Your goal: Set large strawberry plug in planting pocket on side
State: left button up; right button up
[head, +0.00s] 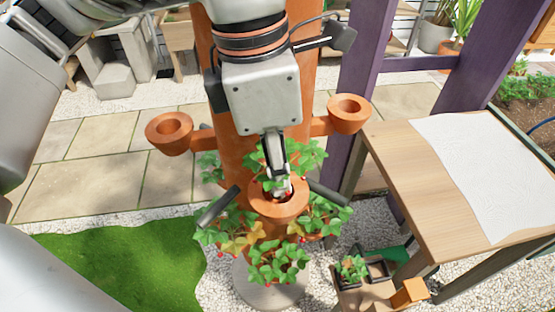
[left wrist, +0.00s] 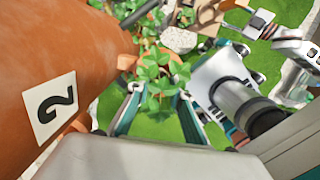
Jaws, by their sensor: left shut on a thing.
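My left gripper (head: 281,188) points down at the front pocket (head: 277,204) of the terracotta tower (head: 205,75). It is shut on the strawberry plug, whose green leaves (head: 308,157) spread around the fingers. The plug's root end is hidden, so I cannot tell how deep it sits. In the left wrist view the leaves (left wrist: 155,72) show between the two fingers (left wrist: 157,110), beside the tower wall (left wrist: 95,55) with its "2" label. My right gripper cannot be made out.
Empty side cups stand left (head: 170,131) and right (head: 347,112). More strawberry plants (head: 277,262) hang below the pocket. Two dark stubs flank it. A wooden table (head: 420,185) with a white sheet stands right; a small tray (head: 362,285) with a plant sits low. Purple posts rise behind.

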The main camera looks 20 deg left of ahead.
pick_arm(q)
jog(key=shift+f, duration=0.65)
jog(key=o, duration=0.7)
jog(key=o, duration=0.6)
